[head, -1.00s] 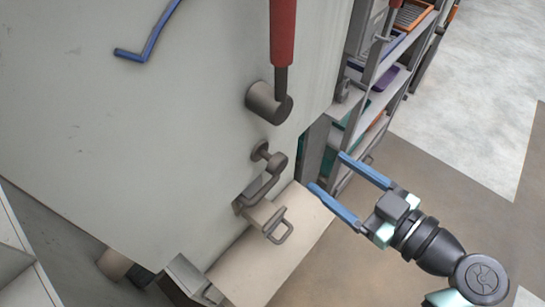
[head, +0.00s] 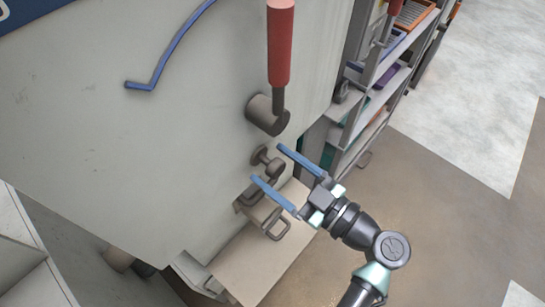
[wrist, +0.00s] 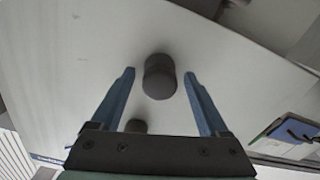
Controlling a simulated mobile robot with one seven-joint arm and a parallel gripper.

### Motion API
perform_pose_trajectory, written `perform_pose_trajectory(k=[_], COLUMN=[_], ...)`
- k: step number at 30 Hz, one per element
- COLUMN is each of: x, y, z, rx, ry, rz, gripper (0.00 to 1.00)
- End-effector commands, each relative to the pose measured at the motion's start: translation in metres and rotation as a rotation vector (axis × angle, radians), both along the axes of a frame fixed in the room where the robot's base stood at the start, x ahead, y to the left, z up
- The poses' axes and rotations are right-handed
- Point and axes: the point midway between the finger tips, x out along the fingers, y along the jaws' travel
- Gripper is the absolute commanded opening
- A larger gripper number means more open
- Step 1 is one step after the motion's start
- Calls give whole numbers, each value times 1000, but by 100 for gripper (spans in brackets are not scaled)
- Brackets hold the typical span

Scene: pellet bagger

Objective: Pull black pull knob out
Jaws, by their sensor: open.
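The dark pull knob (head: 276,168) sticks out from the front of the pale machine panel (head: 190,120), below the red-handled lever. In the wrist view the knob (wrist: 159,77) shows as a dark rounded cylinder, centred just past the fingertips. My gripper (head: 266,163) has its two blue fingers spread, one above and one below the knob in the head view. The fingers (wrist: 160,74) are open on both sides of it in the wrist view, with gaps showing. I cannot tell how deep the knob sits between them.
A red-handled lever (head: 280,45) on a round hub (head: 265,115) is just above. A metal latch handle (head: 277,229) and a pale ledge (head: 245,262) are below. A blue bent handle (head: 155,72) is at upper left. Shelves (head: 375,100) stand at right; floor is open beyond.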

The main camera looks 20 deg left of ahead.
Motion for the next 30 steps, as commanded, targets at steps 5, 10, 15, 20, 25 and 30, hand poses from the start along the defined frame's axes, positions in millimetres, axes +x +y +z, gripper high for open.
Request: perform_pose_trajectory(k=[5, 10, 15, 20, 25, 30], x=[4, 4, 4, 4, 4, 4], y=[10, 11, 10, 10, 10, 10], z=[0, 0, 0, 0, 0, 0], rx=[-1, -1, -1, -1, -1, -1], ry=[1, 0, 0, 0, 0, 0], rz=[0, 0, 0, 0, 0, 0], gripper=[78, 78, 64, 35, 4, 0])
